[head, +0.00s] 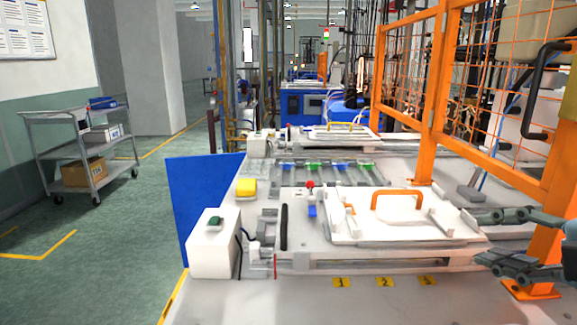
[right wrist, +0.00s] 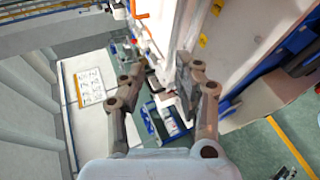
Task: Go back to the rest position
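My right gripper (head: 484,238) comes in from the right edge of the head view, beside the right end of the white fixture plate (head: 345,232). Its two fingers are spread apart with nothing between them. In the right wrist view the gripper (right wrist: 170,75) also shows open and empty, with the bench edge and floor-side items beyond it. My left gripper does not show in the head view. The orange handle (head: 398,194) stands on the white plate, apart from my right gripper.
An orange mesh fence (head: 437,70) with a post stands close to my right gripper. A white box with a green button (head: 214,240) sits at the bench's left front. A grey cart (head: 80,150) stands at the left. The bench front (head: 330,305) is clear.

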